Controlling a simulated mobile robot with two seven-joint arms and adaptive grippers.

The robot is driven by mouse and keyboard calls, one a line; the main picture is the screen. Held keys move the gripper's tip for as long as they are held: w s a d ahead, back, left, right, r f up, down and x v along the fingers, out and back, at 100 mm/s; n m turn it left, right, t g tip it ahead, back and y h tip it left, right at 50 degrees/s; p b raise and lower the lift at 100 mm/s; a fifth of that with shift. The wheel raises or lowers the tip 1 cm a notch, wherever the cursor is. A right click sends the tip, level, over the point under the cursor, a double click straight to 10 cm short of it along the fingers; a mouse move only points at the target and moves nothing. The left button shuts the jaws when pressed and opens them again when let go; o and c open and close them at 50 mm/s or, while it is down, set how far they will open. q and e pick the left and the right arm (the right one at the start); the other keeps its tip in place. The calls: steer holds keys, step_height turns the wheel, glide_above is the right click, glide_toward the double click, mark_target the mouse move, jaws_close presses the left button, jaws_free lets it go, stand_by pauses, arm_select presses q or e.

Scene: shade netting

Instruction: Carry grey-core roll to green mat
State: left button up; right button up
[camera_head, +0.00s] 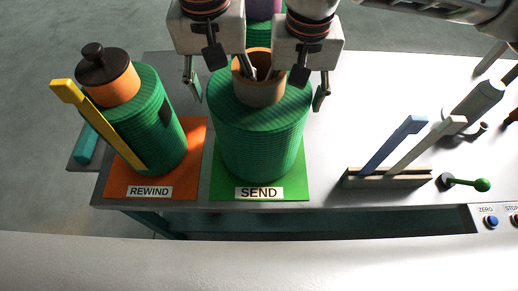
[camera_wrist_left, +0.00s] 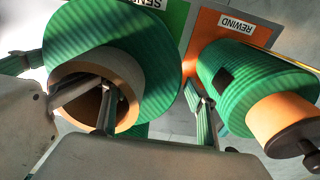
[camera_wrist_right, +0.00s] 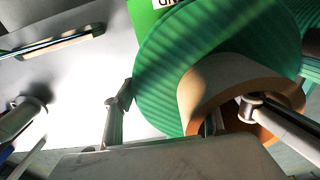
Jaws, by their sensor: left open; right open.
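A green ribbed roll (camera_head: 262,140) with a brown-tan core (camera_head: 258,90) stands upright on the green SEND mat (camera_head: 217,190); its core does not look clearly grey. My left gripper (camera_head: 222,86) is open, one finger inside the core and the other outside the roll's left side. My right gripper (camera_head: 294,90) is open, one finger inside the core and the other outside the roll's right side. The wrist views show the roll in the left (camera_wrist_left: 168,55) and right (camera_wrist_right: 225,40) pictures. I cannot tell whether the fingers touch it.
A green roll (camera_head: 150,110) with an orange core, dark knob and yellow strip stands on the orange REWIND mat (camera_head: 196,150). A purple-core roll (camera_head: 262,10) is partly hidden behind. A holder (camera_head: 385,180) with blue and pale sticks stands right. Grey tabletop between is clear.

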arm_select(q)
steer(key=r, duration=0.8)
steer(key=shift+s+r, duration=0.3)
steer(key=shift+r, duration=0.1)
arm_select(e)
steer(key=r, duration=1.1)
steer(key=shift+s, duration=0.4)
steer(key=shift+r, duration=0.5)
steer(key=shift+s, duration=0.1)
